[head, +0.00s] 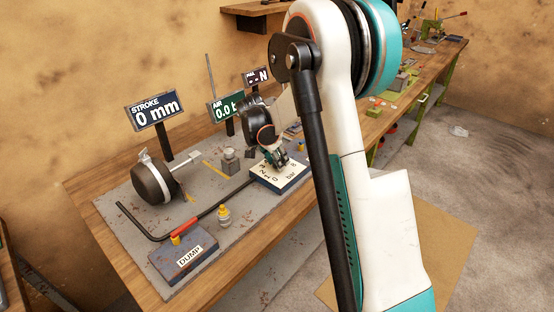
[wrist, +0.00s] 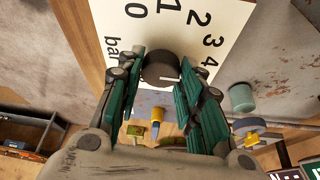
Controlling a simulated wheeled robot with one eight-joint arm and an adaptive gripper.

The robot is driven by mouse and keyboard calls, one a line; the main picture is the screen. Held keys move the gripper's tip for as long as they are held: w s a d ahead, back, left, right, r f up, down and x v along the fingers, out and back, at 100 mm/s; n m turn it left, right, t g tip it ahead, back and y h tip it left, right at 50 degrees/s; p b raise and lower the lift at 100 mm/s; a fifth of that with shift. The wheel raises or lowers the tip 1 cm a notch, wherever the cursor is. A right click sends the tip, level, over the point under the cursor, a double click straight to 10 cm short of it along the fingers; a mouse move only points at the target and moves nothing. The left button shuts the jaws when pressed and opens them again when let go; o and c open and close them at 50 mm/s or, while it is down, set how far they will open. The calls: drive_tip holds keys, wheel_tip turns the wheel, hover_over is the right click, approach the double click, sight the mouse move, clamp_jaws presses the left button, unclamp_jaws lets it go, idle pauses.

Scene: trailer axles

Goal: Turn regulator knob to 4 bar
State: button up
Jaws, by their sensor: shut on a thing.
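The regulator knob (wrist: 160,66) is a dark round cap on a white dial plate (wrist: 185,25) marked 0 to 4 and "bar". A short pale mark shows on the knob's lower right; I cannot tell which number it points to. My gripper (wrist: 160,76) is shut on the knob, with a green finger on each side of it. In the head view my gripper (head: 277,158) is over the dial plate (head: 289,184) and hides the knob. The AIR display (head: 226,107) reads 0.0, its unit partly hidden.
On the grey bench mat stand a black cylinder (head: 153,181) under the STROKE sign (head: 155,110), which reads 0 mm, a red-gripped bent lever (head: 174,230), a DUMP block (head: 185,254) and a small yellow-topped fitting (head: 224,215). Another bench extends at the back right.

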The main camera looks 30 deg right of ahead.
idle(0.3)
drive_tip(key=o, duration=1)
drive_tip(key=shift+o, duration=0.2)
drive_tip(key=shift+r, duration=0.1)
drive_tip(key=v, duration=1.1)
drive_tip(key=shift+a+r, duration=0.3)
drive_tip(key=shift+r, duration=0.05)
